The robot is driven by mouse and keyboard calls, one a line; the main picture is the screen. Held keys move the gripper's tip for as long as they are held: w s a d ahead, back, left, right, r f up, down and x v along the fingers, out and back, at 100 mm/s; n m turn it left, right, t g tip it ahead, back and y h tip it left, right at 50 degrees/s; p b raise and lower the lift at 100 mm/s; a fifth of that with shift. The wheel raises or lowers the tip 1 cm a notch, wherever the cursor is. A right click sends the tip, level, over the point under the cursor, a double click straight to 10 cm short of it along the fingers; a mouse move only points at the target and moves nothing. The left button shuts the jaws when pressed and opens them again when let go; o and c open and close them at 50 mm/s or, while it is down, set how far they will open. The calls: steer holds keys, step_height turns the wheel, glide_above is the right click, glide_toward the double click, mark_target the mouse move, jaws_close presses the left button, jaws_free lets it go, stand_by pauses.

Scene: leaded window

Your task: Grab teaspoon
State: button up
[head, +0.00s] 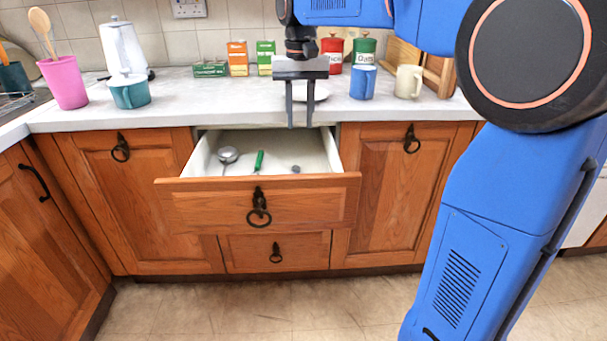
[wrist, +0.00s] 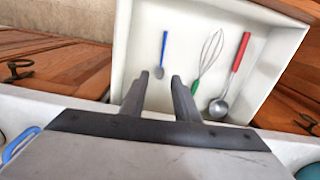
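The teaspoon (wrist: 164,48) has a blue handle and a small grey bowl. It lies in the open white drawer (wrist: 133,40), on the left side in the wrist view. In the head view only a small grey part of it (head: 296,169) shows at the drawer's right; the drawer front hides its handle. My gripper (head: 300,125) points down above the back edge of the drawer, behind the teaspoon and higher than it. Its two fingers (wrist: 162,77) are apart with nothing between them. In the wrist view the spoon's bowl appears between the fingertips, but the gripper does not touch it.
A green-handled whisk (wrist: 208,62) and a red-handled ladle (wrist: 231,80) lie beside the teaspoon. The drawer front (head: 200,203) stands out from the cabinet.

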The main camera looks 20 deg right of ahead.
glide_toward(298, 170)
steer(key=s, duration=0.1)
steer(key=s+f, duration=0.2)
steer(key=s, duration=0.1)
steer(key=shift+a, duration=0.4)
steer(key=shift+w+a+f, duration=0.1)
steer(key=shift+a+f, duration=0.05)
steer(key=shift+f, duration=1.15)
steer(key=shift+a+f, duration=0.2)
steer(key=shift+f, duration=1.15)
jaws_close()
